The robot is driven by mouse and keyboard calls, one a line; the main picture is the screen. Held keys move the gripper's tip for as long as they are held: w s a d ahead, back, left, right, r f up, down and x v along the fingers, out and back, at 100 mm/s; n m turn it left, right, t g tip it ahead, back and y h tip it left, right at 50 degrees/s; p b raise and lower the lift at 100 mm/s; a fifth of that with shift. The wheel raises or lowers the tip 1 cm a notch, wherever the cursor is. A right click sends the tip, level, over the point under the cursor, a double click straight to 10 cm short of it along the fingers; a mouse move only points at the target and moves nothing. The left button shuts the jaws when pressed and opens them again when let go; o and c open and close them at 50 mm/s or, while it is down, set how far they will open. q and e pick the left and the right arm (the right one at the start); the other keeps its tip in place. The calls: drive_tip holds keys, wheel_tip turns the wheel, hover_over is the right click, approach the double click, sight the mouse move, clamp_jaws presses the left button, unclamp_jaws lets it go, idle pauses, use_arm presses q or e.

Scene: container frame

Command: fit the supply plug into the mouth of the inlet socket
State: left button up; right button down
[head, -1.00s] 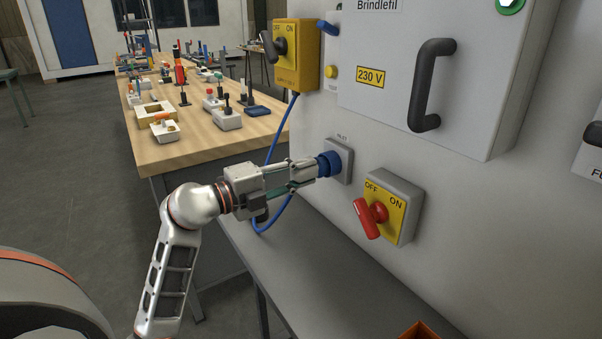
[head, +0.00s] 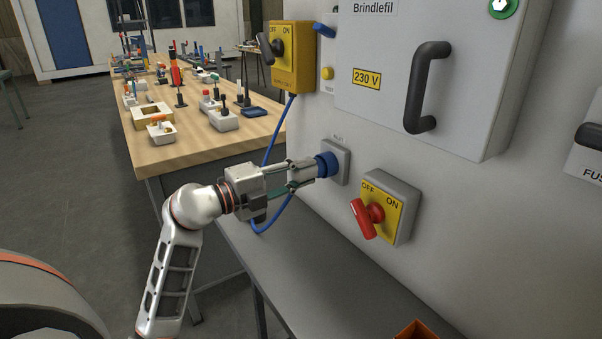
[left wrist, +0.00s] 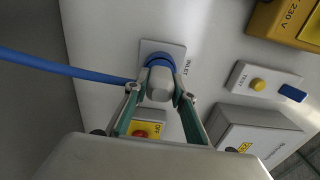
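The inlet socket is a grey plate (head: 343,164) with a blue round mouth (head: 327,164) on the cabinet wall; it also shows in the left wrist view (left wrist: 178,52). The supply plug (head: 302,172) is a pale grey cylinder lined up with the blue mouth. In the left wrist view the plug (left wrist: 160,86) meets the blue ring with no clear gap; how deep it sits is hidden. My left gripper (head: 300,175) has its fingers closed around the plug from both sides. A blue cable (head: 270,145) loops behind the gripper. My right gripper is out of view.
A red rotary switch on a yellow plate (head: 384,214) sits right of the socket. A yellow switch box (head: 293,55) is above left. A grey shelf (head: 300,270) runs below, with an orange bin (head: 416,332) at the bottom. A wooden workbench (head: 190,150) holds several small items.

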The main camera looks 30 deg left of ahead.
use_arm(q)
drive_tip(key=o, duration=0.4)
drive_tip(key=shift+w+d, duration=0.1)
drive_tip(key=shift+w, duration=0.05)
drive_tip(key=v, duration=1.2)
drive_tip(key=shift+v, duration=3.1)
